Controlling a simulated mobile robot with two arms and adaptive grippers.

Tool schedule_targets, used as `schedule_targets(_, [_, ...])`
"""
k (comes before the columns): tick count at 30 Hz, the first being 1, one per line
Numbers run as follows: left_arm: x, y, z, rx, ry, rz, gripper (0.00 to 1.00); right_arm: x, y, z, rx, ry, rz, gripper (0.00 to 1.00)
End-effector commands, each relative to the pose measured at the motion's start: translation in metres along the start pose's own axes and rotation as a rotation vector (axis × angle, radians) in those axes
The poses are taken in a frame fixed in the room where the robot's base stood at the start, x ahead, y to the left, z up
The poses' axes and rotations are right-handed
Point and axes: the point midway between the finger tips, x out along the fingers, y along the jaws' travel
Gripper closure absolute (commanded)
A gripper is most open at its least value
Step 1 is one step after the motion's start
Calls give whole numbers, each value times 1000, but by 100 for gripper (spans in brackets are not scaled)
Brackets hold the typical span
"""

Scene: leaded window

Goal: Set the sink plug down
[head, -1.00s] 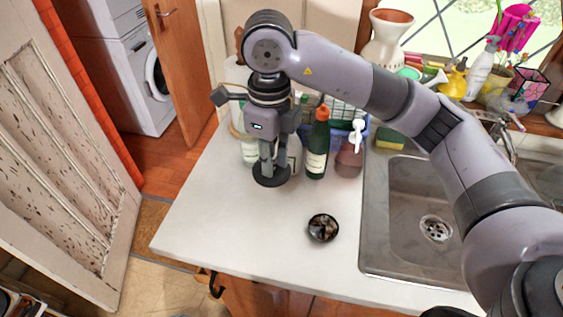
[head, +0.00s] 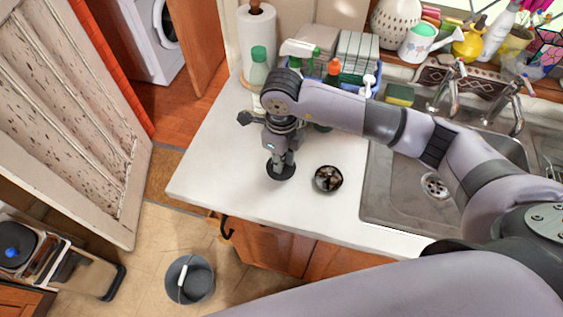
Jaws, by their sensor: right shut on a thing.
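The sink plug (head: 281,173) is a flat black disc at the tips of my right gripper (head: 282,163). The gripper points down over the white counter left of the sink and is shut on the plug's upper side. The plug is at or just above the counter surface; I cannot tell whether it touches. My fingers and wrist hide part of it. My left gripper is not in view.
A small dark round dish (head: 328,179) with brownish contents stands close right of the plug. The metal sink (head: 395,200) is at right. The counter (head: 225,170) is clear to the left.

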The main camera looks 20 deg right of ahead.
Motion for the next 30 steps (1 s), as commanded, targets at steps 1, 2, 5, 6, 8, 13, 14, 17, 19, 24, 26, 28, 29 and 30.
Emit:
schedule_targets(1, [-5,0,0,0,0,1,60,7,1,-1,1,5,2,100])
schedule_targets(2, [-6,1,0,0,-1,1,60,12,1,-1,1,4,3,100])
schedule_targets(5, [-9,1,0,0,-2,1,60,24,1,0,1,2,2,100])
schedule_targets(6, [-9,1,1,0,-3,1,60,27,1,-1,0,3,2,100])
schedule_targets(8, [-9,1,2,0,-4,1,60,29,0,0,-1,1,0,100])
schedule_targets(13, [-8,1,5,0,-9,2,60,29,0,0,-1,0,0,100])
schedule_targets(14, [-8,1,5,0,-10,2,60,30,0,0,-1,0,0,100])
schedule_targets(17, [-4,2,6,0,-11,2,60,33,0,0,-1,0,0,100])
schedule_targets(19, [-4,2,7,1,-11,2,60,33,0,0,-1,0,0,80])
schedule_targets(24, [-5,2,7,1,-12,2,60,32,0,0,0,1,0,69])
schedule_targets(26, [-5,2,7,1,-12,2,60,32,0,0,-1,1,1,65])
schedule_targets(28, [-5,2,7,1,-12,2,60,32,0,0,-1,1,1,62])
schedule_targets(29, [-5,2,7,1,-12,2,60,32,0,0,-1,1,1,62])
schedule_targets(30, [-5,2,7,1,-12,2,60,32,0,0,-1,1,1,62])
